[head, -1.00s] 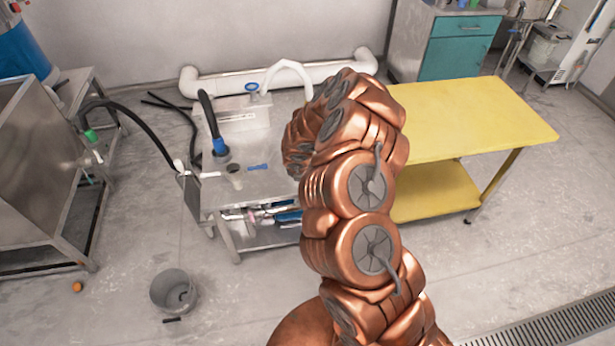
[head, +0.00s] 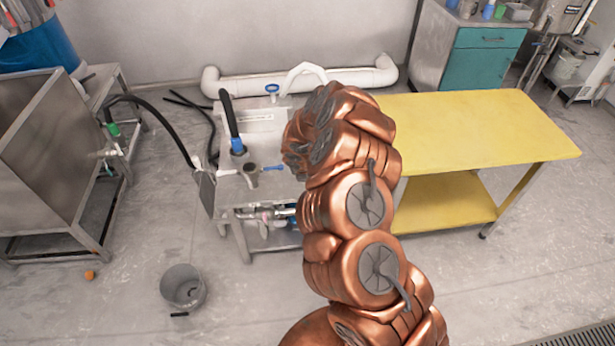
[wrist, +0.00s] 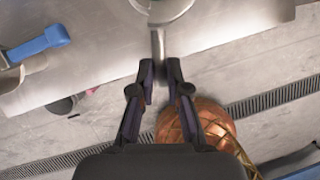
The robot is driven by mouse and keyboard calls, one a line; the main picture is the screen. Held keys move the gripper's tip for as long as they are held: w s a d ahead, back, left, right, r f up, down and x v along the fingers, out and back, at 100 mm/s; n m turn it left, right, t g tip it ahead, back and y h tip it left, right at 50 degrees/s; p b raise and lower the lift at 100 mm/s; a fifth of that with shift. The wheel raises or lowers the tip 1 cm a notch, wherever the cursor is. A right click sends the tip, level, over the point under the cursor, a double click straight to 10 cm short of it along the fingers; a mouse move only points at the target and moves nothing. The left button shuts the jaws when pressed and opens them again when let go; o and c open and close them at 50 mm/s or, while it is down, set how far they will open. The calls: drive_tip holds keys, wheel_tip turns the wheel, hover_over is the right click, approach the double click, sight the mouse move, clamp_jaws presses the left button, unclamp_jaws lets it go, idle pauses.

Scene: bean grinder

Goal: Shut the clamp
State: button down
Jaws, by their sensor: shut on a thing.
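My gripper (wrist: 159,76) is in the wrist view, its two dark fingers shut on a thin metal handle (wrist: 158,48). The handle runs up to a round metal part (wrist: 160,10), cut off at the top edge. A blue lever (wrist: 40,43) lies to the left, apart from my fingers. In the head view my copper arm hides the gripper. There a small round part (head: 250,170) and a blue lever (head: 272,168) show on the metal table (head: 228,190). I cannot tell for certain which part is the clamp.
A black hose with a blue collar (head: 237,146) stands on the metal table. A yellow table (head: 480,130) is to the right. A grey bucket (head: 182,287) stands on the floor at front left. A steel tank (head: 50,160) is at far left.

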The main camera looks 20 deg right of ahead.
drive_tip(key=shift+w+r, duration=0.15)
drive_tip(key=shift+w, duration=0.05)
drive_tip(key=c, duration=1.2)
unclamp_jaws()
drive_tip(key=shift+s+a, duration=0.1)
drive_tip(key=shift+o, duration=0.2)
drive_tip(key=v, duration=1.1)
drive_tip(key=shift+s+r, duration=0.15)
drive_tip(key=shift+r, duration=0.2)
drive_tip(key=shift+a+r, duration=0.1)
